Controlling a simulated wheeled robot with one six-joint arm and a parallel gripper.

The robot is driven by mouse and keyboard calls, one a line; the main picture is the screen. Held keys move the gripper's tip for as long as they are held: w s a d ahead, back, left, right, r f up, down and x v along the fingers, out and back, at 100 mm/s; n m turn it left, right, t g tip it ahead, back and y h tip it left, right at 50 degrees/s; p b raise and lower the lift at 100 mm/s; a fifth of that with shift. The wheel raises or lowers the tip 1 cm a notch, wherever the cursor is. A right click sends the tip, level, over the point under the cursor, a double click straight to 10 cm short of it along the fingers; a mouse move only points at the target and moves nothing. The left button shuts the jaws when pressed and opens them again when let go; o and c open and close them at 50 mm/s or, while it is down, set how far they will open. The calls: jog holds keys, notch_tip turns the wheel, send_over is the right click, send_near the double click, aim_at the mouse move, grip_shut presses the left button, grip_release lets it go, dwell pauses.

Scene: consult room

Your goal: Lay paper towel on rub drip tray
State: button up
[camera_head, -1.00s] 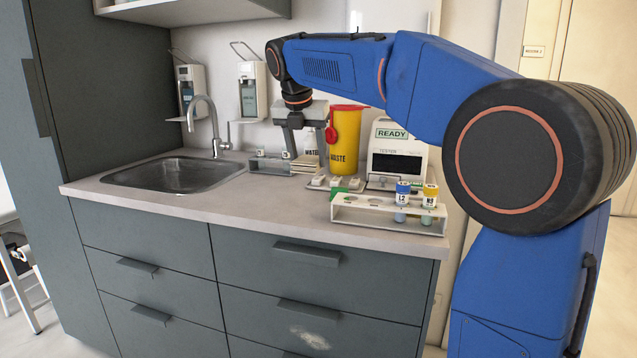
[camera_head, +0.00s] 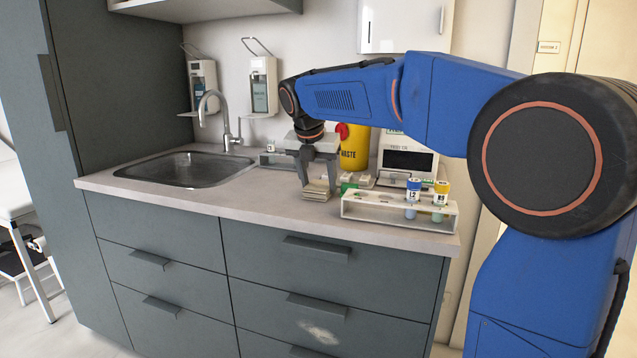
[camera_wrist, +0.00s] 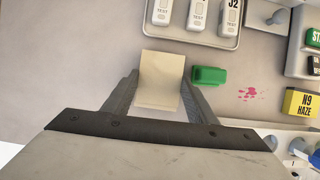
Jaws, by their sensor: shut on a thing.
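The paper towel is a folded beige pad (camera_head: 317,192) low over the front of the counter. In the wrist view the towel (camera_wrist: 162,75) lies between both fingers, its far end sticking out past the tips. My gripper (camera_head: 318,182) points down and is shut on it; I cannot tell whether the pad touches the counter. Two wall dispensers hang behind the sink, a left one (camera_head: 203,84) and a right one (camera_head: 263,85). Small ledges show below them, a left ledge (camera_head: 196,113) and a right ledge (camera_head: 259,115), both apart from my gripper; which is the rub drip tray is unclear.
A green block (camera_wrist: 209,75) is close beside my right finger, and a red splash (camera_wrist: 249,93) marks the counter. A tube rack (camera_head: 385,212), a yellow waste bin (camera_head: 354,150) and a test tray (camera_wrist: 172,38) stand nearby. The sink (camera_head: 185,170) and its tap (camera_head: 226,125) are left.

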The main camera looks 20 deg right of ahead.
jog(key=shift+f, duration=0.1)
jog(key=o, duration=0.8)
